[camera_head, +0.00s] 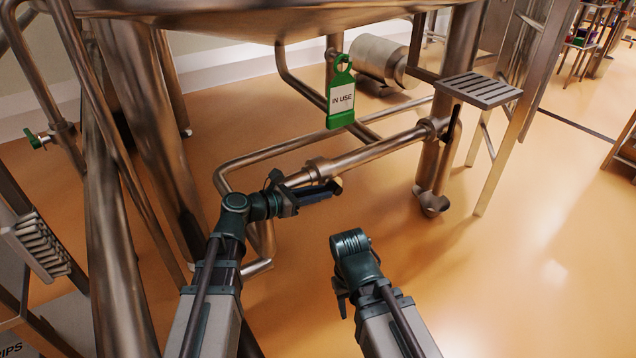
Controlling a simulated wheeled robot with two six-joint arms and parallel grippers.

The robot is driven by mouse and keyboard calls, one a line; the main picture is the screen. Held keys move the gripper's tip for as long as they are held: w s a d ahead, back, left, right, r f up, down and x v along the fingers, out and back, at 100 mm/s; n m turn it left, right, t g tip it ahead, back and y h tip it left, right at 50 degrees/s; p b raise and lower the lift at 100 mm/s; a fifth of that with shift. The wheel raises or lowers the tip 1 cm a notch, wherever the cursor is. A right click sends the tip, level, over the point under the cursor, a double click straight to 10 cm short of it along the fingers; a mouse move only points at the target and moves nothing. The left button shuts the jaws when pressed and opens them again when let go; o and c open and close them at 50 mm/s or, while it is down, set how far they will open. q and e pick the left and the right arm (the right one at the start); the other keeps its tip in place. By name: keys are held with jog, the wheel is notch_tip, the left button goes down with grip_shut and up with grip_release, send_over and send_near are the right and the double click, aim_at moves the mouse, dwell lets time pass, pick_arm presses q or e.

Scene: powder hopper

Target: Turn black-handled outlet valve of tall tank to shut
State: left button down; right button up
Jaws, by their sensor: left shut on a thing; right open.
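The underside of the steel tank (250,22) fills the top of the head view. Below it, a horizontal outlet pipe (375,152) carries a valve body (322,167). My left gripper (318,193) is at this valve, just below and in front of the pipe. It is shut on what looks like the valve's black handle, mostly hidden by the gripper, so its angle is hard to tell. My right gripper (342,302) is open and empty, lower down over the floor and apart from the pipes.
A green "IN USE" tag (341,98) hangs above the pipe. A green-handled valve (38,139) is at the far left. Tank legs (150,125) stand left of my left arm. A grated step (478,90) is at right. The floor (520,270) at lower right is clear.

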pick_arm(q)
jog(key=y+p, duration=0.1)
jog(key=p, duration=0.1)
jog(key=r+g+y+p, duration=0.1)
jog(key=p, duration=0.1)
jog(key=r+g+y+p, duration=0.1)
jog(key=p, duration=0.2)
jog(key=shift+w+d+r, duration=0.15)
jog(key=shift+w+d, duration=0.1)
jog(key=shift+d, duration=0.05)
jog(key=shift+d+g+y+p, duration=0.1)
jog(key=shift+g+y+p, duration=0.3)
jog(key=shift+p, duration=0.4)
jog(key=c, duration=0.7)
grip_release()
jog(key=p+v, duration=0.8)
jog(key=v, duration=0.5)
jog(key=shift+a, duration=0.3)
jog(key=shift+s, duration=0.15)
